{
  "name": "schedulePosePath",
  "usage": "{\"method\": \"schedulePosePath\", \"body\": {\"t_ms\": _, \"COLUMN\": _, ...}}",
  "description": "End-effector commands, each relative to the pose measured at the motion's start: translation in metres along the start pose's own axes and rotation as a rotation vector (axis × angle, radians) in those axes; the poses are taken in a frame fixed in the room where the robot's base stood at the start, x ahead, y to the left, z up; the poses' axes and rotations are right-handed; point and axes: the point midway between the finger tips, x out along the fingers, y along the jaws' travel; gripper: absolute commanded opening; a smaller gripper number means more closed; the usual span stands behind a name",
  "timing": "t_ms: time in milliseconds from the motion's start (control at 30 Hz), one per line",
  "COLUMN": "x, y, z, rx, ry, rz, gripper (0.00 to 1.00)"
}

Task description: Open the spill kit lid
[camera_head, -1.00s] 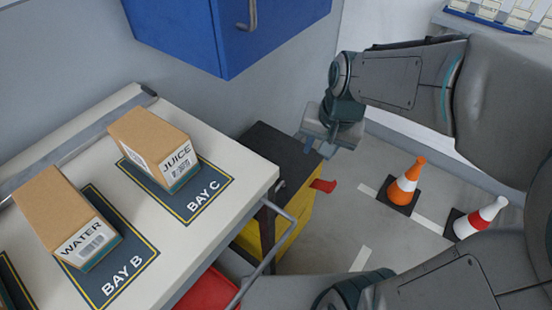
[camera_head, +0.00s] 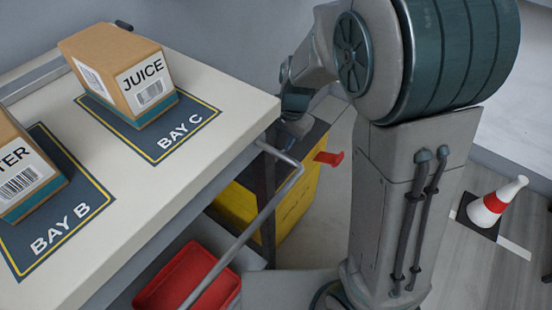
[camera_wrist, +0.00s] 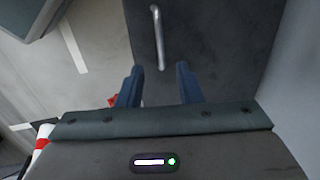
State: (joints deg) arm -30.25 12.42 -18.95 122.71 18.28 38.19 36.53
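The spill kit is a yellow box (camera_head: 290,212) with a dark lid (camera_head: 316,136) and a red tab (camera_head: 328,158) at its front, seen in the head view beyond the bench. The lid looks shut. In the wrist view the dark lid (camera_wrist: 215,50) fills the upper middle and right, with a metal bar handle (camera_wrist: 157,38) on it. My gripper (camera_wrist: 159,68) is open, its two blue fingers apart and empty. The near end of the handle appears between the fingertips; I cannot tell how far below. My arm hides much of the lid in the head view.
A bench (camera_head: 215,95) with a juice box (camera_head: 125,75) and another carton stands left, its metal rail (camera_head: 245,240) close to the kit. A red bin (camera_head: 185,275) sits below. A red-and-white cone (camera_head: 493,203) stands on the floor at right.

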Motion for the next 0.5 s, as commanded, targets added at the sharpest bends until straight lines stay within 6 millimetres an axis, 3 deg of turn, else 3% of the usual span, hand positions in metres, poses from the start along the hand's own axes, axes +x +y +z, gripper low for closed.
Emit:
{"method": "schedulePosePath", "body": {"t_ms": 33, "x": 0.018, "y": 0.002, "z": 0.001, "rx": 0.001, "ry": -0.002, "rz": 0.004, "gripper": 0.33}}
{"method": "schedulePosePath", "body": {"t_ms": 200, "x": 0.053, "y": 0.002, "z": 0.001, "rx": -0.001, "ry": -0.002, "rz": 0.004, "gripper": 0.33}}
{"method": "schedulePosePath", "body": {"t_ms": 500, "x": 0.088, "y": 0.001, "z": 0.0, "rx": -0.001, "ry": 0.0, "rz": 0.001, "gripper": 0.33}}
